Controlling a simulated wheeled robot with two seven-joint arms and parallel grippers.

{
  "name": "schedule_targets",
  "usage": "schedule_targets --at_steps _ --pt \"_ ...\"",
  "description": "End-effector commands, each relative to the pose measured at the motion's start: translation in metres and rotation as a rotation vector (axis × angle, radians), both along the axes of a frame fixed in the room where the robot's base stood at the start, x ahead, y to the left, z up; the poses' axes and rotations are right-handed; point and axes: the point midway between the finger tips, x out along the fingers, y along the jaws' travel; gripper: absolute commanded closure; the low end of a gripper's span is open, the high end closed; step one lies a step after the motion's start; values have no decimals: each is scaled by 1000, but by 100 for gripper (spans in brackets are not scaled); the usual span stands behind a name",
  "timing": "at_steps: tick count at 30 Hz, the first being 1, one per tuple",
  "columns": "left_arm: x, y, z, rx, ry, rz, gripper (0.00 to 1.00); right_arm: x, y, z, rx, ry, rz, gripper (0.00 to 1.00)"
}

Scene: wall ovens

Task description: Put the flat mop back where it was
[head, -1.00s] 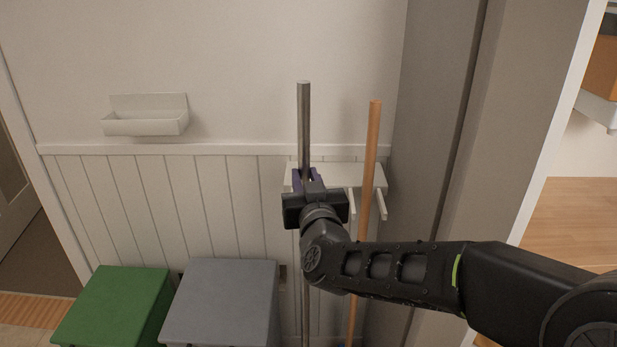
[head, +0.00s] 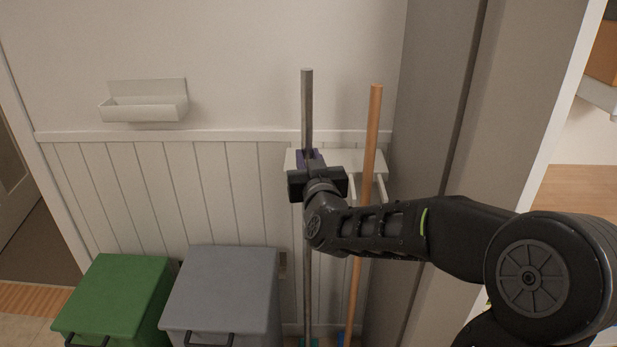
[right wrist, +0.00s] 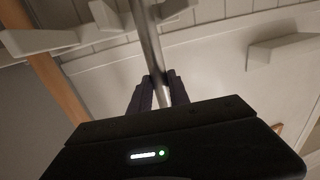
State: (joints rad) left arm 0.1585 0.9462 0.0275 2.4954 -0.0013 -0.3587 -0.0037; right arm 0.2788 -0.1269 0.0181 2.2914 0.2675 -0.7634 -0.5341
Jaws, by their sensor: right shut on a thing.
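The flat mop's grey pole (head: 307,110) stands upright close to the wall. A bit of teal shows at its foot, at the picture's lower edge, so its head is mostly hidden. My right gripper (head: 308,160) is shut around the pole, level with a white wall rack (head: 345,158) with pegs. The right wrist view also shows the pole (right wrist: 147,40) between the dark fingers (right wrist: 158,92). The gripper hides part of the rack, and I cannot tell whether the pole sits between its pegs. My left gripper is out of view.
A wooden pole (head: 371,130) stands at the rack just right of the mop, behind my right forearm. A grey bin (head: 222,285) and a green bin (head: 115,290) stand on the left. A small white wall shelf (head: 146,112) hangs above them. A tall grey panel (head: 430,110) rises on the right.

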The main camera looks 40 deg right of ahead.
Motion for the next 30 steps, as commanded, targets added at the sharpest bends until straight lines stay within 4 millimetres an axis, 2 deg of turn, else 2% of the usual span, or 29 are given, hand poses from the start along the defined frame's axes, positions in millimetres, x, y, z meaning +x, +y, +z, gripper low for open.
schedule_targets --at_steps 8,15,18,29,30 --pt "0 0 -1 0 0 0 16 0 0 -2 -3 -3 0 100" --pt "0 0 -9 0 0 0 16 0 0 -38 -3 0 0 100" --pt "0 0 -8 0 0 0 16 2 -2 -46 -4 -3 0 100" --pt "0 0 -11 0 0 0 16 3 -2 -49 -4 -5 1 100" --pt "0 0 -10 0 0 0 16 3 -2 -50 -1 0 1 76"
